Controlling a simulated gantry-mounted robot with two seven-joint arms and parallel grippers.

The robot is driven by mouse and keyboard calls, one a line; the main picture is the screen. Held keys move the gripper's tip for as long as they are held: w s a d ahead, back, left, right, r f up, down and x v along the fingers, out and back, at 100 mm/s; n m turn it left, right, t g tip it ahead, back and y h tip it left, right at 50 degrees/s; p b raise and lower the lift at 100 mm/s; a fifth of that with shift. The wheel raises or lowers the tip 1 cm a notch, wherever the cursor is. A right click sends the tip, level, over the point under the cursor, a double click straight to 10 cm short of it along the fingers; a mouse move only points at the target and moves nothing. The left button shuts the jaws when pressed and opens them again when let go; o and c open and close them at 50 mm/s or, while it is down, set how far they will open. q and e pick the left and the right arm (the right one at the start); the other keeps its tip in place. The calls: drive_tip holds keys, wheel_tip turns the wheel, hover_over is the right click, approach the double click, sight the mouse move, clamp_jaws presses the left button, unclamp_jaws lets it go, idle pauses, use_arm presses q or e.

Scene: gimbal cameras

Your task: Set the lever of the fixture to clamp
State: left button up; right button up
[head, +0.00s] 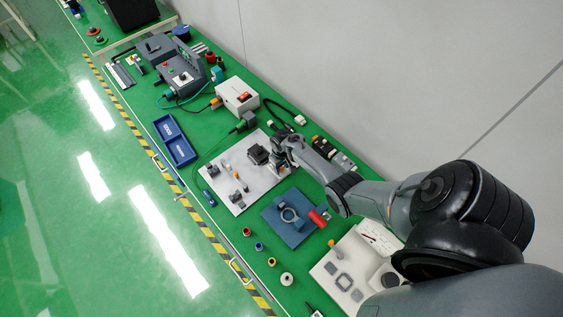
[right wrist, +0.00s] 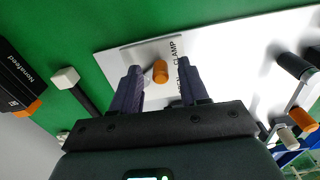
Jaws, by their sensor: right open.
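The fixture is a white plate (head: 238,196) on the green bench in the head view; the plate also shows in the right wrist view (right wrist: 222,62). The word CLAMP is printed on it, with another label partly hidden by a finger. An orange knob (right wrist: 160,71), apparently the lever's end, stands between the fingertips of my right gripper (right wrist: 159,76). The gripper is open, with a gap visible on both sides of the knob. In the head view my right gripper (head: 279,148) is over the plate's upper right part and hides what is below it. My left gripper is not in view.
Other black and orange parts (right wrist: 303,119) stand on the plate at the right of the wrist view. A blue fixture (head: 290,232) with a red handle (head: 317,218) lies beside the plate.

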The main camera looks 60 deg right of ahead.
sight(282, 168)
wheel_tip(282, 168, up, 9)
drive_tip(key=shift+f+p, duration=0.1)
drive_tip(key=shift+p, duration=1)
drive_tip(key=shift+r, duration=0.85)
drive_tip(key=shift+r, duration=0.1)
drive_tip(key=s+a+r+n+t+p, duration=0.1)
drive_tip(key=s+a+r+n+p, duration=0.1)
drive_tip(key=s+a+r, duration=0.3)
drive_tip(key=s+a+r+n+t+p, duration=0.1)
drive_tip(key=s+a+r, duration=0.4)
drive_tip(key=a+r, duration=0.6)
drive_tip(key=s+a+r+n+t+p, duration=0.1)
drive_tip(key=s+a+r+n+p, duration=0.2)
drive_tip(key=a+r, duration=0.6)
drive_tip(key=s+a+p, duration=0.2)
drive_tip(key=a, duration=0.3)
drive_tip(key=shift+s+t, duration=0.3)
drive_tip(key=shift+s, duration=0.05)
